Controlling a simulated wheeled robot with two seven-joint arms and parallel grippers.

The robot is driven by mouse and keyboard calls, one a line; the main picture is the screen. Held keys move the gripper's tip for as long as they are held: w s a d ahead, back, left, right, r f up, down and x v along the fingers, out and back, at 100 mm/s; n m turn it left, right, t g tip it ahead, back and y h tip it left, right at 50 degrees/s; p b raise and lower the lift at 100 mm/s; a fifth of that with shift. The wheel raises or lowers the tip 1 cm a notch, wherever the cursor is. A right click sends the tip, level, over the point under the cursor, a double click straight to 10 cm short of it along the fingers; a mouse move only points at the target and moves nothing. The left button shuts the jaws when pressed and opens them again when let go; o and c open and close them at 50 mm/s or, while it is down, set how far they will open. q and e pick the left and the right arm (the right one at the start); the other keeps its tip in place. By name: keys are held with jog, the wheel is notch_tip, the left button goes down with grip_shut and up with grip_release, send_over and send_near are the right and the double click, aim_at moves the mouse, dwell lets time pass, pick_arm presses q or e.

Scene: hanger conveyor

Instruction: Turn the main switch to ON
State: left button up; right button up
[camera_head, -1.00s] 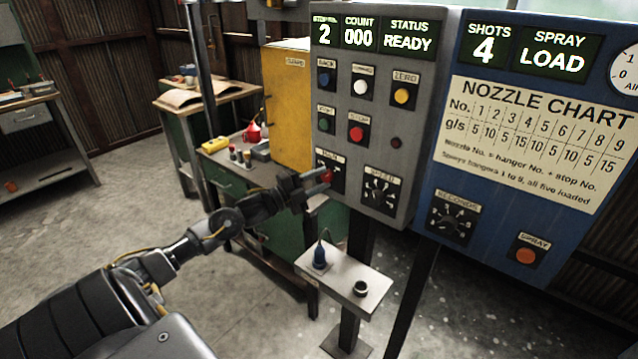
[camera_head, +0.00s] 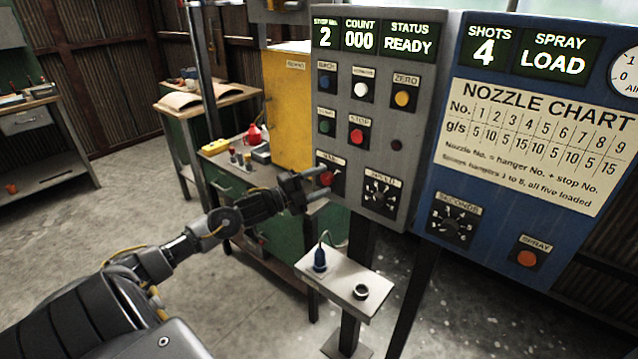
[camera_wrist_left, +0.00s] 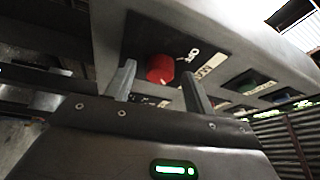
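The main switch is a red knob (camera_head: 326,178) on a black plate at the lower left of the grey control panel (camera_head: 400,60). In the left wrist view the red knob (camera_wrist_left: 160,68) shows beyond and between the two fingers, with white lettering on its plate, partly legible as OFF. My left gripper (camera_head: 318,184) is at the switch. Its fingers (camera_wrist_left: 158,85) are apart, one on each side of the knob in the wrist view. I cannot tell whether they touch it. My right gripper is not in view.
Below the panel a small grey shelf (camera_head: 335,290) holds a blue plug-like item (camera_head: 320,258) and a black ring (camera_head: 360,291). A blue spray panel (camera_head: 540,100) adjoins. A green bench (camera_head: 225,180) stands behind my left arm.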

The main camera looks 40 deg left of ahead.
pick_arm(q)
jog(key=shift+s, duration=0.1)
jog(key=shift+s+a+f, duration=0.1)
jog(key=shift+s+f, duration=0.05)
jog(key=b+v, duration=0.2)
jog(key=v, duration=0.8)
jog(key=shift+s, duration=0.15)
dwell(0.4)
